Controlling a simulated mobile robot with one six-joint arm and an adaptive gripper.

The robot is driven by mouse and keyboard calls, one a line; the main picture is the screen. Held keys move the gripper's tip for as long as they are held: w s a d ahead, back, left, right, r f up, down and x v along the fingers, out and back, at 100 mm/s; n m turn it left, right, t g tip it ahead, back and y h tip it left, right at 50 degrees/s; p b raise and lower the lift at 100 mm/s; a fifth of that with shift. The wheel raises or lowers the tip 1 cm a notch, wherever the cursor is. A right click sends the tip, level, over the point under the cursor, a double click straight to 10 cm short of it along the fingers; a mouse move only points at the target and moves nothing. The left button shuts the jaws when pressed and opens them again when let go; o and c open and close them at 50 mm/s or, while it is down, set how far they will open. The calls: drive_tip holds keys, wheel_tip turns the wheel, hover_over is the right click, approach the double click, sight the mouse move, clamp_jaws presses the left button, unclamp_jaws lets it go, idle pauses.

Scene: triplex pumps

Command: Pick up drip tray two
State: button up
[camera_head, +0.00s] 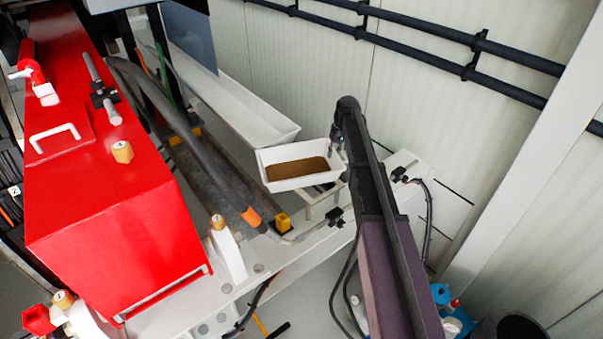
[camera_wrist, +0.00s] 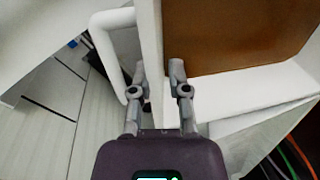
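A white drip tray (camera_head: 262,156) with a brown surface inside shows near the middle of the head view. I cannot read a number on it. My gripper (camera_head: 338,145) is at its right end. In the wrist view my gripper (camera_wrist: 158,78) has one finger on each side of the white tray wall (camera_wrist: 152,40). The brown inside (camera_wrist: 235,35) lies to the right of the wall, and a white loop handle (camera_wrist: 104,45) is to the left. Whether the tray rests on its support is unclear.
A long white trough (camera_head: 240,110) lies behind the tray. The red pump housing (camera_head: 120,205) stands at the left, with a dark hose (camera_head: 190,145) between. A white frame beam (camera_head: 290,250) runs below the tray. Dark pipes (camera_head: 420,25) cross the wall behind.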

drive_tip(key=shift+a+f+b, duration=0.25)
drive_tip(key=shift+f+b, duration=0.6)
drive_tip(key=shift+f, duration=0.3)
clamp_jaws()
